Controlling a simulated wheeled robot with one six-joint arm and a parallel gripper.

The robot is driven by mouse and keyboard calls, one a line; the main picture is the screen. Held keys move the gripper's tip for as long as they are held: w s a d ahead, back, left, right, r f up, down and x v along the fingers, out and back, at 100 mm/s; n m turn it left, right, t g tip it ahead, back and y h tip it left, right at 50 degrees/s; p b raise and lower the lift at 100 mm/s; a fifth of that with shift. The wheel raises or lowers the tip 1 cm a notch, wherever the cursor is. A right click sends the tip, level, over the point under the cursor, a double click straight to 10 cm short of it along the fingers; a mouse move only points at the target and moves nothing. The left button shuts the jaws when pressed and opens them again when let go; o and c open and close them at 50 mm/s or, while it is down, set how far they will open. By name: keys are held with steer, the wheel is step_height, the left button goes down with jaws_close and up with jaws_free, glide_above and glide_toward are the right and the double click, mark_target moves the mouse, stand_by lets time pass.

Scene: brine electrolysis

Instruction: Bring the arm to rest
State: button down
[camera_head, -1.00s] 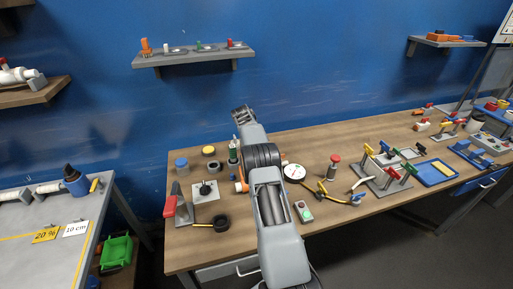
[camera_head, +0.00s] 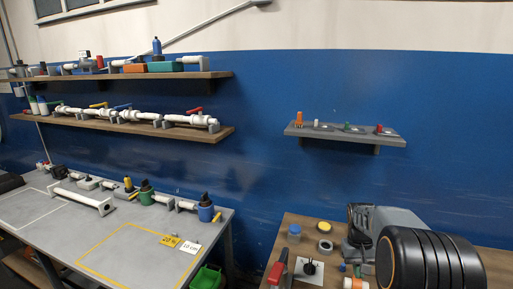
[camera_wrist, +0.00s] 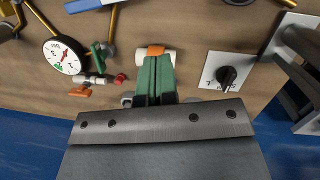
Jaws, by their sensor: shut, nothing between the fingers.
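In the wrist view my gripper (camera_wrist: 157,62) shows as two narrow dark green fingers side by side, pressed together with nothing between them. They overlap a white cylinder with an orange band (camera_wrist: 168,56) behind them; whether they touch it I cannot tell. In the head view my arm (camera_head: 390,222) is folded at the lower right, with a large dark joint close to the camera. The gripper's fingers cannot be made out there.
A dial gauge (camera_wrist: 63,55) lies near the fingers. A small shelf (camera_head: 345,137) is on the wall. A grey table (camera_head: 60,240) stands left.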

steer(key=s+a+r+n+t, duration=0.1)
steer(key=s+a+r+t, duration=0.5)
steer(key=s+a+r, duration=0.4)
steer(key=s+a, duration=0.3)
steer(key=s, duration=0.3)
steer(key=shift+s+a+t+y, duration=0.2)
steer(key=shift+a+t+y, duration=0.05)
steer(key=shift+t+y, duration=0.15)
